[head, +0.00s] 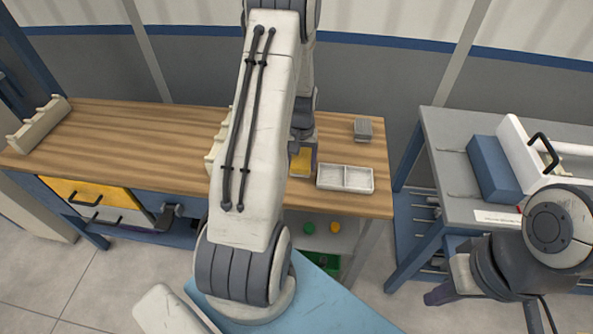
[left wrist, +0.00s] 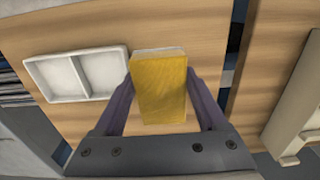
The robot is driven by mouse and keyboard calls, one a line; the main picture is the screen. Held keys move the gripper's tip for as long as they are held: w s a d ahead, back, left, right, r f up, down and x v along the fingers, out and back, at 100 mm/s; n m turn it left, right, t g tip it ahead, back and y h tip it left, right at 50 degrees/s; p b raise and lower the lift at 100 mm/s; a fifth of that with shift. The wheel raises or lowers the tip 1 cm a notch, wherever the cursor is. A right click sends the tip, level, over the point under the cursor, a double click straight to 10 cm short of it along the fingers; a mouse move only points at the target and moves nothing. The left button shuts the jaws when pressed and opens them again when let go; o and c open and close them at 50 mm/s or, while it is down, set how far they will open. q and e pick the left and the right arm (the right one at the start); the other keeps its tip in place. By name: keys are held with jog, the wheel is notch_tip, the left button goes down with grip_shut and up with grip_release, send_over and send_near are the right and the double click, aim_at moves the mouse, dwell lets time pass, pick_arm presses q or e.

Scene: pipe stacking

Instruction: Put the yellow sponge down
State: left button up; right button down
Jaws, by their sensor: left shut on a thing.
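The yellow sponge (left wrist: 159,90) is between the two fingers of my left gripper (left wrist: 160,98) in the left wrist view, with the wooden workbench top behind it. In the head view the sponge (head: 301,163) shows partly below my left wrist, just left of the white two-part tray (head: 345,178). My left gripper is shut on the sponge; my arm hides most of it in the head view. I cannot tell whether the sponge touches the bench. My right gripper (head: 440,294) is at the lower right, away from the bench, its jaw opening unclear.
The wooden workbench (head: 140,130) has clear room on its left half. A small grey block (head: 363,129) lies behind the tray. A cream rack (head: 40,122) stands at the left end. A grey table (head: 450,150) with a blue box (head: 494,168) stands at right.

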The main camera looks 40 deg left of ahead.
aim_at(297, 180)
pick_arm(q)
jog(key=shift+s+a+f, duration=0.3)
jog(key=shift+s+f, duration=0.15)
jog(key=shift+s, duration=0.2)
notch_tip(297, 180, down, 3)
jog(key=shift+f+p, duration=0.1)
jog(key=shift+p, duration=0.45)
jog(key=shift+f, duration=0.35)
jog(key=shift+f, duration=0.2)
